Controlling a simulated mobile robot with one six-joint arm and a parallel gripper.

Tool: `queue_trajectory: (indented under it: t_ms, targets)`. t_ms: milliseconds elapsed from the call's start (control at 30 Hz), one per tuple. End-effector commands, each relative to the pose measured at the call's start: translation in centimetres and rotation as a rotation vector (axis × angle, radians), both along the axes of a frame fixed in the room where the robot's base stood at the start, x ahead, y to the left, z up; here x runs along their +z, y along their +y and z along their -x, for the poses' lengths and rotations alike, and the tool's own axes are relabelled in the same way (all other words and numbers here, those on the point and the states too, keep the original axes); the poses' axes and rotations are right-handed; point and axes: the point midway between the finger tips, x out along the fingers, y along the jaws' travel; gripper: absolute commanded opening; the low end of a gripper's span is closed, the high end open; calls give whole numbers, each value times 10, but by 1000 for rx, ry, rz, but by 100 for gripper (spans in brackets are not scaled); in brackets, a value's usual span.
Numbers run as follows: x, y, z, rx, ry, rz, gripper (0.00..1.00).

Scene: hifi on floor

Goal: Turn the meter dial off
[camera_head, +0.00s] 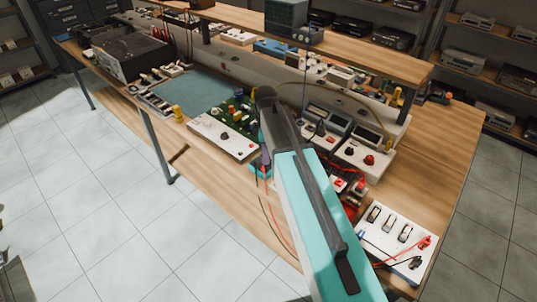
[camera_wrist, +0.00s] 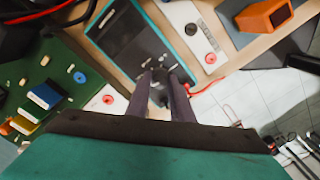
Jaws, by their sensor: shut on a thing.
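The meter (camera_wrist: 128,36) has a teal case and a dark face with a screen. It lies on the bench at the top middle of the wrist view. My gripper (camera_wrist: 161,82) is at its lower end, with its two dark fingers shut on the small dark meter dial (camera_wrist: 158,94). The fingers hide much of the dial, so its setting cannot be read. In the head view a bit of the meter's teal case (camera_head: 257,169) shows beside my arm near the bench's front edge. My gripper there is mostly hidden behind my arm.
A green circuit board (camera_wrist: 42,88) lies left of the meter. A white panel with a red knob (camera_wrist: 200,38) and an orange block (camera_wrist: 264,17) are to its right. A red and a black lead run close by. A white switch box (camera_head: 397,240) stands at the bench's right end.

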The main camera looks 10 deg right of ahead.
Motion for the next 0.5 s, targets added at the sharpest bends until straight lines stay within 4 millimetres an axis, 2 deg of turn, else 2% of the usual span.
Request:
queue_trajectory:
  t_ms: [200, 500]
  targets:
    - [0, -1, -1, 151, -3, 2, 0]
    - [1, -1, -1, 260, -3, 1, 0]
